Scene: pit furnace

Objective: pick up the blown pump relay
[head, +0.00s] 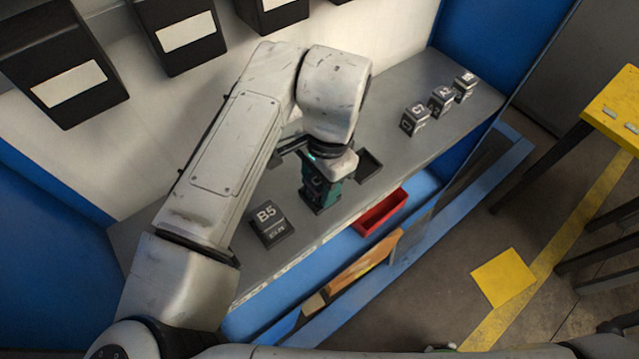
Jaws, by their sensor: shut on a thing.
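A teal-green and dark block (320,192), which looks like the pump relay, stands upright on the grey shelf (345,217) or just above it; I cannot tell if it touches. My gripper (318,172) is over its top and shut on it, coming from above. My own arm and wrist hide the upper part of the block and most of the fingers. A dark, shallow square recess or tray (369,164) lies just right of the block.
A dark block marked B5 (270,222) sits left of the gripper. Similar labelled blocks (415,118) stand at the shelf's far right. A red bin (380,212) is below the front edge. Black boxes (185,37) hang on the wall. A yellow table (612,105) stands right.

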